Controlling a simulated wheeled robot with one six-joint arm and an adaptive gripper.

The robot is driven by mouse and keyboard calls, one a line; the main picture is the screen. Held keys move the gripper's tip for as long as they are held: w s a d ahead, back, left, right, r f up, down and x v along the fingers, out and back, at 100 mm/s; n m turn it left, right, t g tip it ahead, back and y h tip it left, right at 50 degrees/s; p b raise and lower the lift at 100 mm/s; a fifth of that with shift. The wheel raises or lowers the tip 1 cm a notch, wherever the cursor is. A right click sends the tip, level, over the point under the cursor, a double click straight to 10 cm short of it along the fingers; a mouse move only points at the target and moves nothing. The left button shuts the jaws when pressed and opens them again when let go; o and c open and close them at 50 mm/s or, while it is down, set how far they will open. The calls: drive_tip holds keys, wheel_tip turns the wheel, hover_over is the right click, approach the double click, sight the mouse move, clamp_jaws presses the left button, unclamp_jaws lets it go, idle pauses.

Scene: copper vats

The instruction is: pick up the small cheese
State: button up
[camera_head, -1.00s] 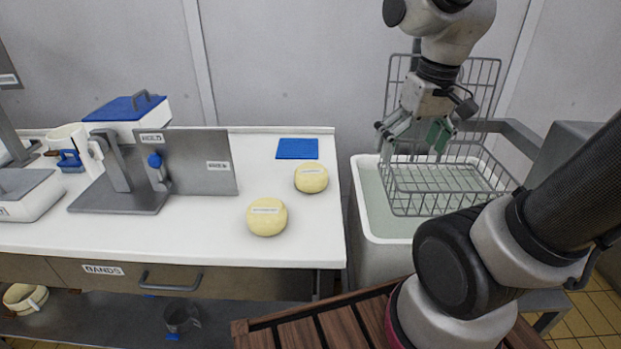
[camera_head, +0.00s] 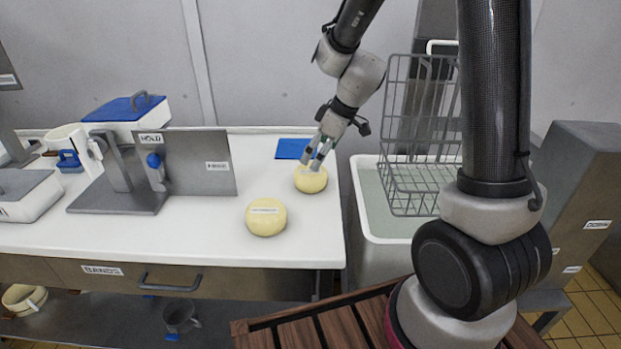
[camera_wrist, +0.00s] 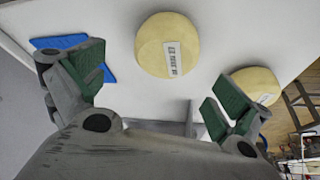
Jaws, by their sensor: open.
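Two pale yellow round cheeses with white labels stand on the white counter. The back cheese (camera_head: 311,181) looks slightly smaller in the head view; the front cheese (camera_head: 266,218) is nearer me and to the left. My gripper (camera_head: 318,154) is open and tilted down, just above the back cheese, its fingers overlapping the cheese's top edge in the picture. In the wrist view, one cheese (camera_wrist: 166,46) lies ahead of the gap between my fingers (camera_wrist: 160,82), apart from them. The other cheese (camera_wrist: 258,82) is partly hidden by the right finger.
A blue mat (camera_head: 292,149) lies behind the back cheese. A grey upright plate (camera_head: 200,165) on a stand is to the left. A basin (camera_head: 372,205) with a wire basket (camera_head: 415,185) stands right of the counter. The counter's front middle is clear.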

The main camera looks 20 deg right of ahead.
sight(310, 173)
drive_tip(key=x, duration=0.4)
drive_tip(key=s+x, duration=0.1)
drive_tip(key=x, duration=0.2)
drive_tip(key=shift+f, duration=0.2)
drive_tip(key=c, duration=1.3)
